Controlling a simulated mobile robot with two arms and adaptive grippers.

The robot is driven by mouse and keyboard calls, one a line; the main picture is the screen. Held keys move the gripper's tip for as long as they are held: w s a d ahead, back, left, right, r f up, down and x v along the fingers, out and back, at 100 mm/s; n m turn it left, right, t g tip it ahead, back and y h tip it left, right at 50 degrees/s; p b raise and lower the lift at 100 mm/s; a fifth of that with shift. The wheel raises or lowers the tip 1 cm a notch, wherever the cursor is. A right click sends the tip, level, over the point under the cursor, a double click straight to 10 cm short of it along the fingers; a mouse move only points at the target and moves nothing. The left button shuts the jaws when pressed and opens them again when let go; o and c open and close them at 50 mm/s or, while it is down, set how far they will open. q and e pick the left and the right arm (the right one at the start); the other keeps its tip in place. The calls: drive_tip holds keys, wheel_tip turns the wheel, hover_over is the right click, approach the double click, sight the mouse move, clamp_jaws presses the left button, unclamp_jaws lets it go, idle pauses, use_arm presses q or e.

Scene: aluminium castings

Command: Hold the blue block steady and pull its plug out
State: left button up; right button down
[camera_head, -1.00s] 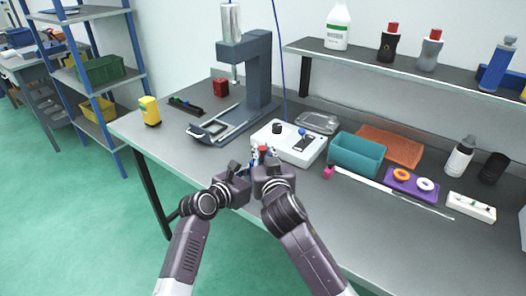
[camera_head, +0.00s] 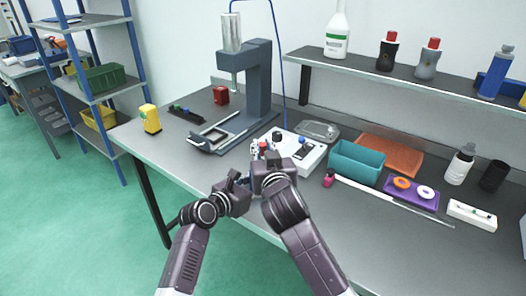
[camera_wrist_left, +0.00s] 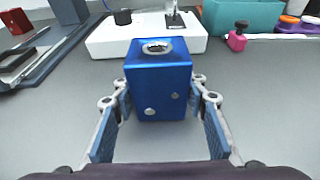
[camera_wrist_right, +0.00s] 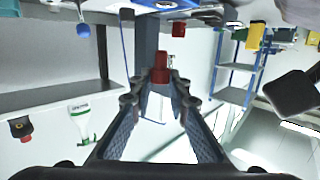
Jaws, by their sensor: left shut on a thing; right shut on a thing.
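The blue block (camera_wrist_left: 160,88) stands upright between the fingers of my left gripper (camera_wrist_left: 160,102) in the left wrist view. That gripper is shut on it. The silver-rimmed round hole in the block's top shows open, with no plug in it. My right gripper (camera_wrist_right: 160,88) is shut on the red plug (camera_wrist_right: 160,67) in the right wrist view. In the head view the right gripper (camera_head: 263,152) is up beside the left gripper, with the red plug (camera_head: 263,146) at its tips.
Behind the grippers is a white control box (camera_head: 307,158) with knobs. A grey press (camera_head: 250,90) stands at its left. A teal bin (camera_head: 355,163) and a purple tray with rings (camera_head: 412,202) are at the right.

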drive_tip(key=shift+r, duration=0.45)
use_arm(q)
drive_tip(key=o, duration=1.2)
drive_tip(key=shift+o, duration=0.2)
drive_tip(key=shift+s+a, duration=0.1)
